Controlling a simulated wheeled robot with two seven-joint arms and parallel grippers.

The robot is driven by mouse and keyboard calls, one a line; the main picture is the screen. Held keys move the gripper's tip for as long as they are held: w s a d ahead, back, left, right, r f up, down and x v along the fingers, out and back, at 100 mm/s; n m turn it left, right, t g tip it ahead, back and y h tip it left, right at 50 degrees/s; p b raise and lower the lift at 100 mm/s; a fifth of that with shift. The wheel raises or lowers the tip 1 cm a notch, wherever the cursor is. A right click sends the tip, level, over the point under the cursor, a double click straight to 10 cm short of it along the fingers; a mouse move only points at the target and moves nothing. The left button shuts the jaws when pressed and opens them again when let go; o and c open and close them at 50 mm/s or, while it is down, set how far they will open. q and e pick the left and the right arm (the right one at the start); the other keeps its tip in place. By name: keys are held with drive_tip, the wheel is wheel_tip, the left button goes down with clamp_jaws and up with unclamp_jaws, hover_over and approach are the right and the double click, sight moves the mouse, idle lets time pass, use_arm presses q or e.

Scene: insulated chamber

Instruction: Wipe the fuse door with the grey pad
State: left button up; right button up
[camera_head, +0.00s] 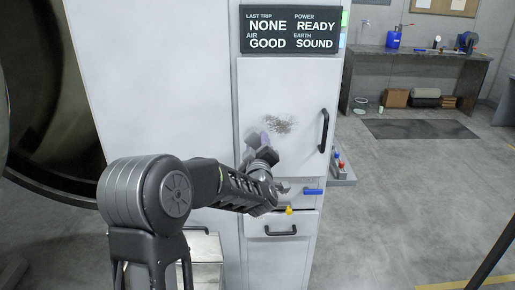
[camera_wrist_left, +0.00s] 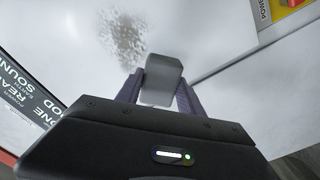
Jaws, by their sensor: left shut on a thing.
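The fuse door (camera_head: 285,85) is a white panel on the tall cabinet with a black vertical handle (camera_head: 323,130) at its right. A dark speckled smudge (camera_head: 279,125) is on the door; it also shows in the left wrist view (camera_wrist_left: 122,38). My left gripper (camera_head: 262,150) is in front of the door, just below and left of the smudge. In the left wrist view its fingers are shut on the grey pad (camera_wrist_left: 161,80), a small block close to the smudge. I cannot tell whether the pad touches the door. My right gripper is not in view.
A status board (camera_head: 290,29) is above the door. Below it are a blue handle (camera_head: 313,191), a yellow knob (camera_head: 289,210) and a lower drawer with a black handle (camera_head: 281,231). A small shelf with bottles (camera_head: 341,166) sticks out at the cabinet's right. Open floor lies right.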

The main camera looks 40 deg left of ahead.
use_arm(q)
drive_tip(key=shift+x, duration=0.8)
drive_tip(key=shift+x, duration=0.95)
drive_tip(key=shift+w+d+b, duration=0.2)
drive_tip(key=shift+w+d, duration=0.3)
drive_tip(key=shift+d, duration=0.25)
drive_tip(key=shift+w+d+b, duration=0.2)
drive_tip(key=shift+w+d, duration=0.25)
drive_tip(key=shift+d, duration=0.25)
drive_tip(key=shift+d, duration=0.1)
drive_tip(key=shift+w+d, duration=1.1)
drive_tip(key=shift+d, duration=0.1)
